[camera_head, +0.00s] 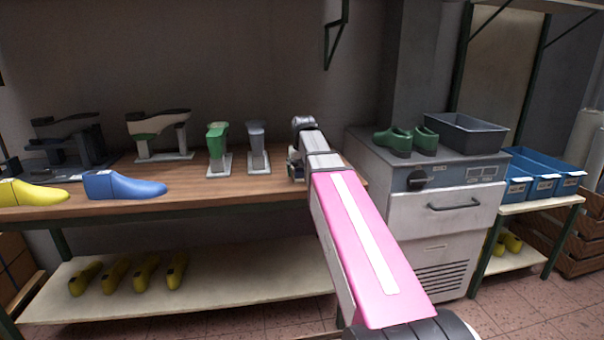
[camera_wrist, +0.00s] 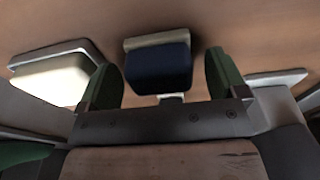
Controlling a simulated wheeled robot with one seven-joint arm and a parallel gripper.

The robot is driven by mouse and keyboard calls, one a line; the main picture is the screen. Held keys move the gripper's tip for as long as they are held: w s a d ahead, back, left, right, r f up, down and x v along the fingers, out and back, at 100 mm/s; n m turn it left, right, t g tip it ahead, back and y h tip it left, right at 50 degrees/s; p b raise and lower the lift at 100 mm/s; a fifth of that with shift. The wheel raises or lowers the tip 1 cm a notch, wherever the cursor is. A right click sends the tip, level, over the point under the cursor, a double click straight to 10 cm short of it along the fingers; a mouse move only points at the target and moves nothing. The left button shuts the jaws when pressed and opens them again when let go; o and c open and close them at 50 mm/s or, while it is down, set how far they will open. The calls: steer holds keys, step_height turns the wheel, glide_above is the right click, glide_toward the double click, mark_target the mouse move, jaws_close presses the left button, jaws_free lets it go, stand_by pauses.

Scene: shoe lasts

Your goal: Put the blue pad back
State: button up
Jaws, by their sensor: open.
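A dark blue pad (camera_wrist: 158,68) with a beige edge shows in the wrist view, over the brown wood surface. It lies between the two green-faced fingers of my gripper (camera_wrist: 163,80). The fingers are apart, with visible gaps on both sides of the pad. In the head view my gripper (camera_head: 296,163) is low at the right end of the wooden bench (camera_head: 220,190). I cannot make out the pad in the head view.
A cream block (camera_wrist: 55,80) is beside the left finger. On the bench are a grey stand (camera_head: 257,145), a green-topped stand (camera_head: 218,145), a blue last (camera_head: 124,186) and a yellow last (camera_head: 30,193). A white cabinet (camera_head: 430,225) stands right of the bench.

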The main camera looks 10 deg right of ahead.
mark_target(303, 170)
step_height(303, 170, up, 11)
steer(key=s, duration=0.1)
steer(key=shift+s+r, duration=0.15)
steer(key=shift+s, duration=0.1)
